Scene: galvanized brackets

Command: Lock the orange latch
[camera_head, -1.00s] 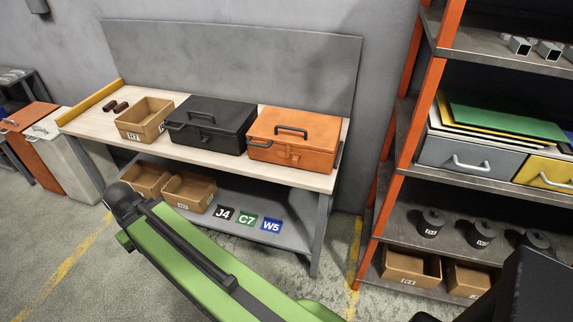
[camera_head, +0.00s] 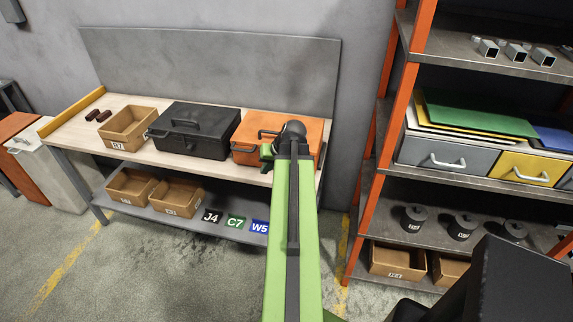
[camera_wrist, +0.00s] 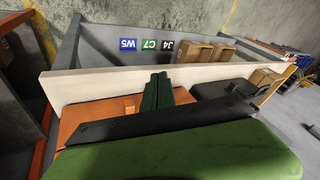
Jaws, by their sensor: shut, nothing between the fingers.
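The orange toolbox (camera_head: 312,133) sits at the right end of the workbench, its lid down. In the wrist view its orange surface (camera_wrist: 85,115) shows beside my gripper (camera_wrist: 158,76), with a small raised orange piece, likely the latch (camera_wrist: 131,104), just left of the fingers. My arm covers the latch in the head view, so its position is unclear. My gripper is shut and empty, its dark green fingers over the toolbox's front side near the bench edge. I cannot tell whether they touch the latch.
A black toolbox (camera_head: 197,130) stands left of the orange one, with a cardboard bin (camera_head: 127,128) farther left. The pale workbench (camera_head: 85,128) has a lower shelf with bins and tags. An orange-framed rack (camera_head: 386,140) stands to the right.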

